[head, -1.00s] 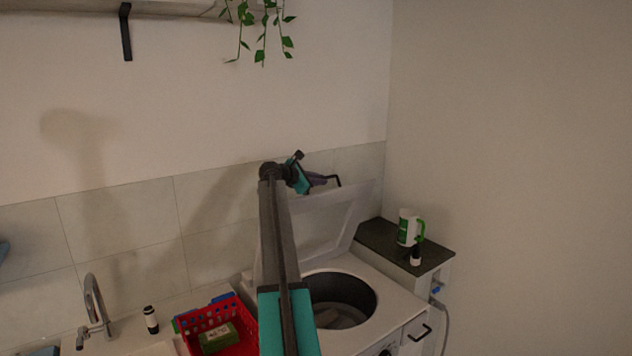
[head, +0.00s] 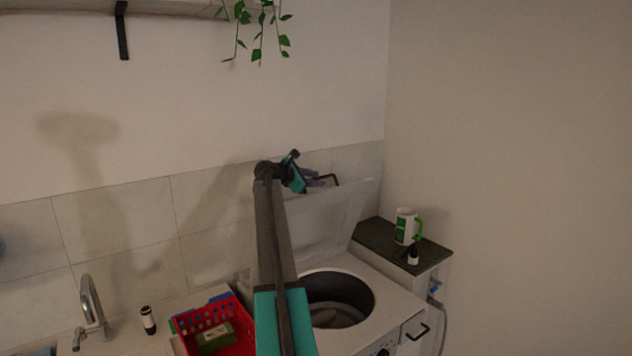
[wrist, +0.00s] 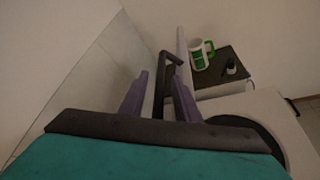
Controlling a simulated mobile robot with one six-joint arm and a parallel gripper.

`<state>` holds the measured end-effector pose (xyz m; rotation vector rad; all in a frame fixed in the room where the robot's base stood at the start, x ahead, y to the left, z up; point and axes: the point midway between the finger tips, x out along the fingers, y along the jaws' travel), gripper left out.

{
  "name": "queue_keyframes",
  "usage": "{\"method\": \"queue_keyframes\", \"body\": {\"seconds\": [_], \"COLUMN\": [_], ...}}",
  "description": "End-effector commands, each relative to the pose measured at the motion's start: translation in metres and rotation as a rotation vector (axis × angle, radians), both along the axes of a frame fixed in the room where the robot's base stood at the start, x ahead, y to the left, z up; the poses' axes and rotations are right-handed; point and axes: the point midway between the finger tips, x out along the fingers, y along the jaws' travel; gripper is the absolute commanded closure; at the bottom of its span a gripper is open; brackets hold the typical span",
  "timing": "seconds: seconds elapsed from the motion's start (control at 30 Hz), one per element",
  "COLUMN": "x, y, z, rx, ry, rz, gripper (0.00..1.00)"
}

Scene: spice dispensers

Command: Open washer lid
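The washer (head: 392,299) is a white top-loader, and its round drum opening (head: 340,298) is uncovered. Its white lid (head: 330,219) stands raised, leaning back toward the tiled wall. My gripper (head: 325,181) is at the lid's top edge. In the wrist view my gripper (wrist: 163,88) has its two purple fingers spread apart. The lid's black handle (wrist: 168,75) lies between the fingers, and the lid (wrist: 184,58) shows edge-on beside the right finger. I cannot tell whether either finger touches the handle. My arm hides the left part of the lid.
A dark-topped side cabinet (head: 372,237) right of the washer carries a white and green mug (head: 404,226) and a small dark bottle (head: 413,255). A red basket (head: 233,345) and a faucet (head: 92,303) are at the left. A plant (head: 258,30) hangs above.

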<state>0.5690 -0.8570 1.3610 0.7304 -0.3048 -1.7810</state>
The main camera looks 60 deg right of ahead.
Motion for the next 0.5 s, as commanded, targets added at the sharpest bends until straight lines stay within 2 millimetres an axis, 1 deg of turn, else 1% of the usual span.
{"method": "queue_keyframes", "body": {"seconds": [0.17,0.5], "x": [0.003,0.014], "y": [0.019,0.070], "z": [0.003,0.020], "rx": [-0.001,-0.001], "ry": [-0.001,-0.001], "rz": [0.001,0.003], "gripper": [0.71,0.71]}}
